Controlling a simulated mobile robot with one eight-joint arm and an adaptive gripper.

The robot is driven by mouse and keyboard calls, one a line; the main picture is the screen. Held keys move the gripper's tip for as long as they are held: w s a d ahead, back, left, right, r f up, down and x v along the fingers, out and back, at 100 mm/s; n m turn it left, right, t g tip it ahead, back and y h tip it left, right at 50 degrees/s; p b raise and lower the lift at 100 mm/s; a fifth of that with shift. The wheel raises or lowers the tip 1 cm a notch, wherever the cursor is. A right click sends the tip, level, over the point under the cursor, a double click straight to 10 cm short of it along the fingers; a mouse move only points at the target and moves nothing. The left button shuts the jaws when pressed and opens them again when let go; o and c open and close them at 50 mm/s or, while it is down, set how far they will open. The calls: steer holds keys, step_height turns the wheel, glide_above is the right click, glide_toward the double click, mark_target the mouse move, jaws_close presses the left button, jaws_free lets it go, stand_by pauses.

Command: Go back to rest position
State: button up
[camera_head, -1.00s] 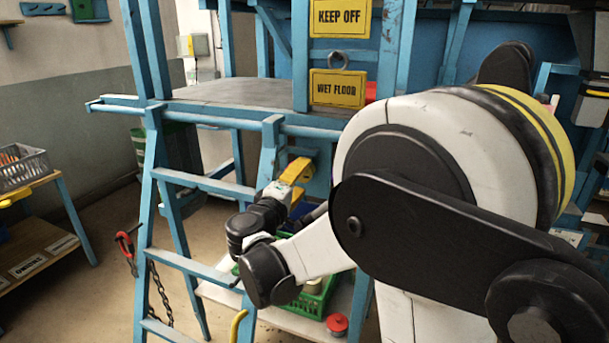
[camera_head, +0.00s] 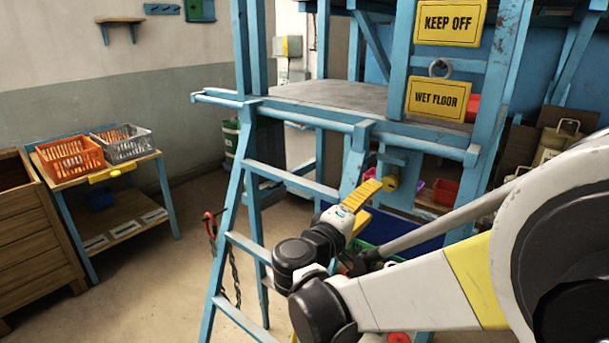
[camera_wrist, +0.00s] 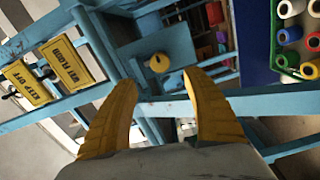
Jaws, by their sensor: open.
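My gripper (camera_head: 366,203) has yellow fingers and shows in front of the blue steel frame (camera_head: 291,113), below its grey platform. In the wrist view my gripper (camera_wrist: 158,85) has its two yellow fingers spread wide apart, with nothing between them. A round yellow knob on a blue plate (camera_wrist: 158,62) shows beyond the gap between the fingertips. The knob (camera_head: 391,184) also shows just right of the fingers in the head view. I cannot tell how far it is from them. No sack shows in these views.
A ladder-like side (camera_head: 232,215) of the frame stands left of my gripper, with a chain hanging by it. A green crate (camera_wrist: 287,72) holds several spools. Orange (camera_head: 72,160) and grey (camera_head: 122,143) baskets stand on a table at left. Open floor lies between the table and frame.

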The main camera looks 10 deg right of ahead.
steer(key=s+d+f+m+g+y, duration=0.1)
steer(key=s+f+m+g+y, duration=0.15)
steer(key=s+f+y, duration=0.6)
steer(key=s+a+f+m+g+y, duration=0.1)
steer(key=s+a+f+m+y, duration=0.2)
steer(key=s+a, duration=0.7)
steer(key=s+y, duration=0.1)
steer(key=y, duration=0.1)
steer(key=shift+s+a+y, duration=0.2)
steer(key=shift+s+y, duration=0.15)
steer(key=shift+s, duration=0.05)
steer(key=shift+c, duration=0.2)
